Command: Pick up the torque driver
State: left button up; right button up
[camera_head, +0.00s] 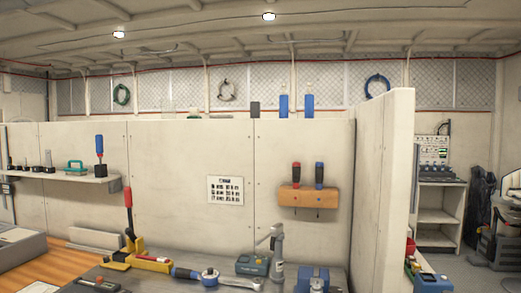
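A wooden holder (308,197) on the pale partition wall carries two upright drivers side by side. One has a red and black handle (296,175), the other a blue and black handle (319,175). Their thin shafts show just below the holder. I cannot tell which of them, if either, is the torque driver. Another blue-handled tool (99,148) stands upright on the wall shelf at the left. A blue and silver wrench-like tool (210,275) lies on the bench below. Neither of my grippers is in view.
The grey bench (180,286) also bears a yellow and red lever tool (130,240), a dark green box (252,265), a grey upright fixture (277,250) and a blue device (313,279). A partition end (385,190) stands right of the holder. A printed sign (225,190) hangs left of it.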

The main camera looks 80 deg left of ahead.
aim_at(99, 144)
jog(key=u, duration=3.85)
jog(key=j+z, duration=0.15)
jog(key=z, duration=0.3)
jog(key=i+j+z, duration=0.1)
jog(key=z, duration=0.35)
jog(key=j+z, duration=0.2)
jog(key=z, duration=0.25)
jog(key=j+z, duration=0.15)
jog(key=j, duration=0.25)
jog(key=k+j+z, duration=0.15)
jog(key=j, duration=0.25)
jog(key=j+z, duration=0.15)
jog(key=j, duration=0.25)
jog(key=k+j+z, duration=0.1)
jog(key=j, duration=0.25)
jog(key=k+j+z, duration=0.15)
jog(key=j, duration=0.2)
jog(key=k+j+z, duration=0.15)
jog(key=j, duration=0.2)
jog(key=k+j+z, duration=0.15)
jog(key=j, duration=0.2)
